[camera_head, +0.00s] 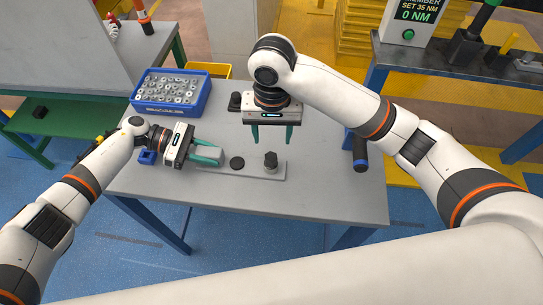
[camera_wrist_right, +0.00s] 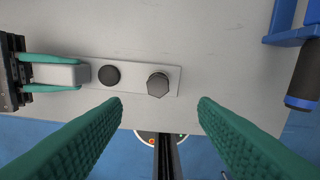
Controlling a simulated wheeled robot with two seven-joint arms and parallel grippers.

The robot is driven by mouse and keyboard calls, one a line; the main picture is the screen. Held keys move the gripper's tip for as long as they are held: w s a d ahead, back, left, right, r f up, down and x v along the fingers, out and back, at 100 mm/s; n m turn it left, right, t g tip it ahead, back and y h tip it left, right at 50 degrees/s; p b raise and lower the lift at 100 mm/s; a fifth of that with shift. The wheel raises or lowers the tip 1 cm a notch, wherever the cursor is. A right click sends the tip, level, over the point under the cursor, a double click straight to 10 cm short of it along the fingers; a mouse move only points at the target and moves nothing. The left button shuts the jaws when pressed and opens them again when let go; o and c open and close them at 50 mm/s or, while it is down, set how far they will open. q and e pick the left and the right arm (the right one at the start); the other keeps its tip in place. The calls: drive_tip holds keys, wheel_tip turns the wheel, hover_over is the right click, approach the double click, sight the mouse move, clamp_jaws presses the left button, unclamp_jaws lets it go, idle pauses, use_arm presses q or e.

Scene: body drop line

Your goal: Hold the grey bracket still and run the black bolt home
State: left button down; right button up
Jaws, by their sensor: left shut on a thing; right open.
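The grey bracket (camera_head: 262,172) is a flat plate with a raised block at its left end, lying near the table's front. My left gripper (camera_head: 208,155) is shut on that block; it also shows in the right wrist view (camera_wrist_right: 55,74). The black bolt (camera_head: 270,160) stands upright near the plate's right end, its hex head above the plate. The right wrist view shows the bolt's head (camera_wrist_right: 158,85) from above. A round black disc (camera_wrist_right: 109,75) sits on the plate between block and bolt. My right gripper (camera_head: 271,138) is open and empty, pointing down above the bolt, apart from it.
A blue bin (camera_head: 172,92) of metal rings stands at the table's back left. A black and blue cylindrical tool (camera_head: 361,153) is at the right edge. A small blue piece (camera_head: 147,157) lies left of my left gripper. The table between bracket and right edge is clear.

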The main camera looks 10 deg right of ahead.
use_arm(q)
drive_tip(key=shift+s+a+f, duration=0.1)
drive_tip(key=shift+a+f, duration=0.05)
drive_tip(key=shift+f, duration=0.15)
use_arm(e)
drive_tip(key=shift+r, duration=1.35)
use_arm(q)
drive_tip(key=c, duration=1.4)
unclamp_jaws()
drive_tip(key=o, duration=0.4)
drive_tip(key=shift+o, duration=0.2)
drive_tip(key=shift+w+r, duration=0.15)
drive_tip(key=shift+w, duration=0.05)
use_arm(e)
drive_tip(key=shift+w, duration=0.1)
use_arm(q)
drive_tip(key=v, duration=1.2)
